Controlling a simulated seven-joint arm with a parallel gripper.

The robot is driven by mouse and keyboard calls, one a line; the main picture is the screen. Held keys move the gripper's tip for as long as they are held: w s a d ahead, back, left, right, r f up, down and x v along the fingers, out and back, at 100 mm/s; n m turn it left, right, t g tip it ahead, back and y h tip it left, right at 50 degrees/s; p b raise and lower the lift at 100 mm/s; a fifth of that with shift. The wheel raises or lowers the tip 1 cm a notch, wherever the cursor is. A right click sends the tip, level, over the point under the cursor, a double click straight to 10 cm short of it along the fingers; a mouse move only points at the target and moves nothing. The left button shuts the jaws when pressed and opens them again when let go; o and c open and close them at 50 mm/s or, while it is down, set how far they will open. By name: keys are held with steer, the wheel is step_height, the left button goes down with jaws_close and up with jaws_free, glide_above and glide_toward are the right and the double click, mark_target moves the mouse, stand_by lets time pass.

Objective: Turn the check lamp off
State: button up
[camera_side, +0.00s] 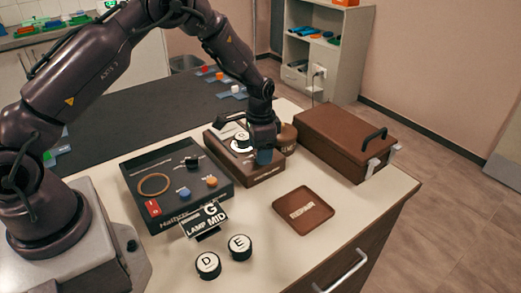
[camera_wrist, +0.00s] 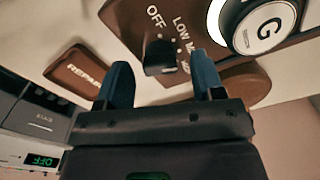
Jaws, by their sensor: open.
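The check lamp is a brown box (camera_side: 218,150) with a pale glowing ring around a white disc marked G (camera_side: 241,141). In the wrist view the G disc (camera_wrist: 264,27) is at the upper right, its rim bright. Its black selector knob (camera_wrist: 160,56) stands on the face printed OFF, LOW and a partly hidden M-word. I cannot tell where the knob points. My gripper (camera_side: 264,157) is over the box's front right part, pointing down. Its blue fingers are open, one each side of the knob in the wrist view; contact is not clear.
A card reading G, LAMP MID (camera_side: 205,219) stands in front of a black panel (camera_side: 150,172). Discs D (camera_side: 208,265) and E (camera_side: 240,247) lie nearby. A brown REPAIR tray (camera_side: 303,211) lies right of them. A brown lidded box (camera_side: 345,143) stands behind right.

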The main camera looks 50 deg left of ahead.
steer(key=shift+f, duration=0.25)
steer(key=c, duration=0.9)
steer(key=shift+c, duration=0.2)
